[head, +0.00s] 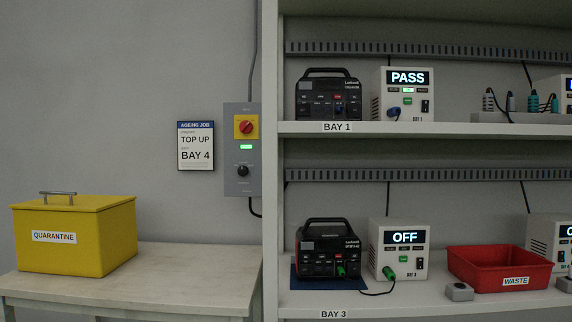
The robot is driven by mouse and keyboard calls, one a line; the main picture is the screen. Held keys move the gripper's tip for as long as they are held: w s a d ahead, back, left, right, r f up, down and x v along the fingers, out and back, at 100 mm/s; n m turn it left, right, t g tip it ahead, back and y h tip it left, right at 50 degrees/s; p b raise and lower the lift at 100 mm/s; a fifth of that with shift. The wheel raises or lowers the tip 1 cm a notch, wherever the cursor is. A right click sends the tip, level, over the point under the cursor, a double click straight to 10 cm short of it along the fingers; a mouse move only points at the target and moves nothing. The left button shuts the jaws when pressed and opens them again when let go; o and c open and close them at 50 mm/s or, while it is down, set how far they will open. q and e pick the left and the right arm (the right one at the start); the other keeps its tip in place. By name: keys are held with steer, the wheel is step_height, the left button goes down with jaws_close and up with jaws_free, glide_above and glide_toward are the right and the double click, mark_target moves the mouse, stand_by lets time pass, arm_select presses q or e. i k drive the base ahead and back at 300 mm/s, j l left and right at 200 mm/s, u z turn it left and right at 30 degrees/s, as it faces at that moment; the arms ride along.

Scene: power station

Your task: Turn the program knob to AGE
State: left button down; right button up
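A grey control box (235,185) is mounted on the wall beside the shelf's left post. A black knob (242,171) is on its lower half; I take it to be the program knob. The small markings around this knob are too small to read, so I cannot tell its setting. Above it are a lit green display (246,147) and a red rotary switch (246,127) on a yellow plate. A job card (196,146) to its left reads "AGEING JOB", "TOP UP" and "BAY 4". Neither of my grippers is in view.
A yellow QUARANTINE box (75,240) stands on a pale table (180,275) at left, whose right part is clear. The shelf (460,130) at right holds black power units, white testers reading PASS (407,78) and OFF (404,237), and a red WASTE bin (500,268).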

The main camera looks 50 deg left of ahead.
mark_target(242, 170)
steer(key=u, duration=1.95)
steer(key=z, duration=0.1)
